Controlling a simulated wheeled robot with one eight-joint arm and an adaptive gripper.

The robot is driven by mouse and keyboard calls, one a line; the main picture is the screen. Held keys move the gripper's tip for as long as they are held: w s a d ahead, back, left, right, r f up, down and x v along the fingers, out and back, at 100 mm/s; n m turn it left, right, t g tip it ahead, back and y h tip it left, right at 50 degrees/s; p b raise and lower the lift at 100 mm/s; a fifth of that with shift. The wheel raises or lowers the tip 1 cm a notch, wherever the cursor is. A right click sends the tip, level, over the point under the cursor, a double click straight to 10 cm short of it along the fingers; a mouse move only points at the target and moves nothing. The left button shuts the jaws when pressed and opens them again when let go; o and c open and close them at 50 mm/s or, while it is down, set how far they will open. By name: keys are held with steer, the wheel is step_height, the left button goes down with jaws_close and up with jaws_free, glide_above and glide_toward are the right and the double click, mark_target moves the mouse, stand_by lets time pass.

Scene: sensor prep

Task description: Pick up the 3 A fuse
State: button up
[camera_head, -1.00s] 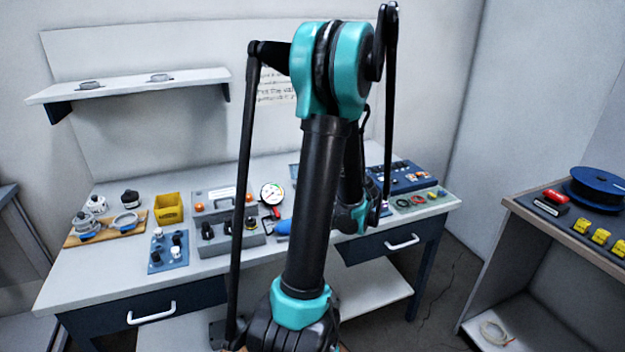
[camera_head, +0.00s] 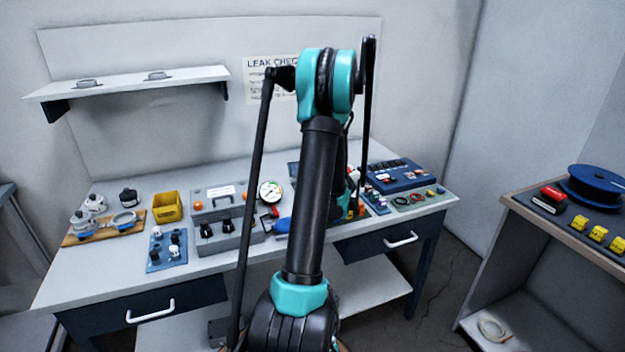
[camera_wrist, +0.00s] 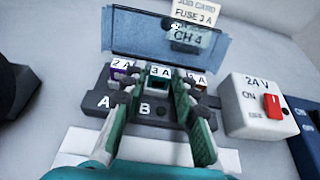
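In the wrist view the 3 A fuse (camera_wrist: 160,72) stands in the middle of a dark fuse block (camera_wrist: 88,109), with a teal and white labelled face. A purple 2 A fuse (camera_wrist: 121,72) is to its left and a brownish fuse (camera_wrist: 197,80) to its right, its number partly hidden. My gripper (camera_wrist: 160,84) is open, its two green-padded fingers pointing at the block on either side of the 3 A fuse. I cannot tell whether they touch it. In the head view my arm hides the gripper and most of the block.
A clear blue raised cover (camera_wrist: 130,40) is behind the fuses, with a job card (camera_wrist: 195,12) reading "FUSE 3 A" above. A 24 V switch box (camera_wrist: 262,112) with a red switch is close on the right. A gauge (camera_head: 271,194) and grey cases are left of my arm.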

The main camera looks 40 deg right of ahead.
steer(key=shift+x, duration=1.05)
steer(key=c, duration=0.4)
steer(key=shift+o, duration=0.2)
